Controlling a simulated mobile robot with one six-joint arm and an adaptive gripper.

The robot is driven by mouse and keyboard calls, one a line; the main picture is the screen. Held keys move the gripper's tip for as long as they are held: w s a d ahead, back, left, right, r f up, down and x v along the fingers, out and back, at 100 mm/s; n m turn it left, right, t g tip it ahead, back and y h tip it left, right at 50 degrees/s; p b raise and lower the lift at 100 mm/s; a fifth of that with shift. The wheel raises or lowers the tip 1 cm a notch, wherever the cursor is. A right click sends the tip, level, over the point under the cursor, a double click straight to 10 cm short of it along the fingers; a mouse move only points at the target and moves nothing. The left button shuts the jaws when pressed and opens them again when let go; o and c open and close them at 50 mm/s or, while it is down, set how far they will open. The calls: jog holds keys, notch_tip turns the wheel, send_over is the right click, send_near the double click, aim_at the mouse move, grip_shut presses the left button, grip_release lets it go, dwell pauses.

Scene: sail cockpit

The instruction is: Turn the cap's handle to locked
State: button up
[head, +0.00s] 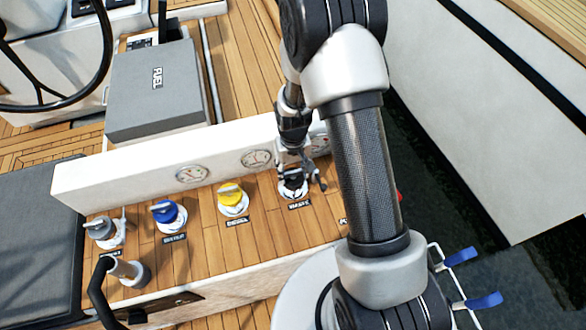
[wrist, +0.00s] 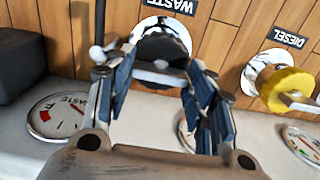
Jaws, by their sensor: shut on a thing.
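The black cap (head: 293,184) marked WASTE sits in a round metal deck fitting at the right of the row in the head view. In the wrist view the black cap (wrist: 163,44) lies just beyond my fingertips, with its grey handle bar (wrist: 158,72) across its near side. My gripper (head: 298,172) reaches down onto it from above; in the wrist view my gripper (wrist: 155,76) is shut on the handle, one finger at each end. The lock marks and the exact angle of the handle are hidden by the fingers.
A yellow DIESEL cap (head: 231,195), a blue WATER cap (head: 165,212) and a grey cap (head: 101,229) stand to the left. A white upstand with gauges (head: 193,174) runs close behind. A grey FUEL box (head: 155,88) lies beyond it.

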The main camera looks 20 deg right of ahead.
jog(key=o, duration=1.1)
jog(key=shift+c, duration=0.2)
notch_tip(320, 180, up, 12)
jog(key=shift+r, duration=0.1)
dwell(0.4)
jog(key=s+r+t, duration=0.2)
jog(key=s+r, duration=0.4)
jog(key=r, duration=0.4)
jog(key=s+r+t, duration=0.1)
jog(key=s+r, duration=0.6)
jog(key=r, duration=0.3)
jog(key=s+r+t, duration=0.1)
jog(key=s+r, duration=0.1)
jog(key=s, duration=0.6)
jog(key=shift+r+t, duration=0.2)
jog(key=shift+t, duration=0.1)
